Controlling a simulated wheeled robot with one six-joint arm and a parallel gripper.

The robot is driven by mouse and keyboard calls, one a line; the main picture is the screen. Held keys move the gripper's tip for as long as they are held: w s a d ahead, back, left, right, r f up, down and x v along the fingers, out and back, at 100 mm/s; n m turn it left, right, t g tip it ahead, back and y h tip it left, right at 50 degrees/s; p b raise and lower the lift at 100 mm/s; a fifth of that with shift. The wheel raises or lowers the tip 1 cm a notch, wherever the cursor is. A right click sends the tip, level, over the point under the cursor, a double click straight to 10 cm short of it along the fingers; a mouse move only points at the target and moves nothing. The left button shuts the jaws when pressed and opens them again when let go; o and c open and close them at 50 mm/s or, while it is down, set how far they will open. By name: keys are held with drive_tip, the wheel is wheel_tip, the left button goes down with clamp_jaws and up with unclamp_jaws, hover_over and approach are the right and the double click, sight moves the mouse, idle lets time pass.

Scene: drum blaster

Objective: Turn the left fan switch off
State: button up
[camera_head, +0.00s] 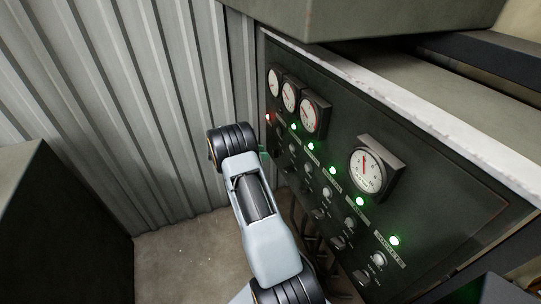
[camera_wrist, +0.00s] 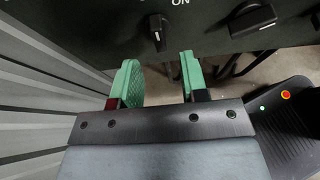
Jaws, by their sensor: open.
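The dark control panel (camera_head: 330,150) carries rows of switches below green lights in the head view. In the wrist view, a small black rotary knob (camera_wrist: 157,28) sits beside the printed word "ON". A wider black switch (camera_wrist: 252,19) is to its right. I cannot read which one is the left fan switch. My gripper (camera_wrist: 160,62) has two green fingers spread apart with nothing between them. The knob lies just beyond the gap, roughly in line with it, and apart from the fingers.
Several round gauges (camera_head: 367,170) stick out from the panel. A red light (camera_head: 268,117) glows at its left end. A corrugated metal wall (camera_head: 110,100) stands close on the left. A dark box (camera_head: 60,230) is at lower left, with bare floor (camera_head: 190,255) between.

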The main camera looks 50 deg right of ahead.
drive_tip(key=v, duration=0.7)
drive_tip(key=shift+a+r+b, duration=0.15)
drive_tip(key=shift+a+b, duration=0.15)
drive_tip(key=shift+a, duration=0.05)
drive_tip(key=s+a+f+m+y, duration=0.4)
drive_tip(key=s+a+m+y, duration=0.2)
drive_tip(key=a+m, duration=0.15)
drive_tip(key=s+a+r+m+t+y, duration=0.3)
drive_tip(key=s+a+r, duration=0.4)
drive_tip(key=a, duration=0.3)
drive_tip(key=s+a+r+m+t+y, duration=0.3)
drive_tip(key=s+a+r+t, duration=0.3)
drive_tip(key=s+a+r, duration=0.2)
drive_tip(key=a+r, duration=0.1)
drive_tip(key=a, duration=0.1)
drive_tip(key=shift+s+a+r+y+p, duration=0.2)
drive_tip(key=shift+a+r+y+p, duration=0.1)
drive_tip(key=shift+p, duration=0.1)
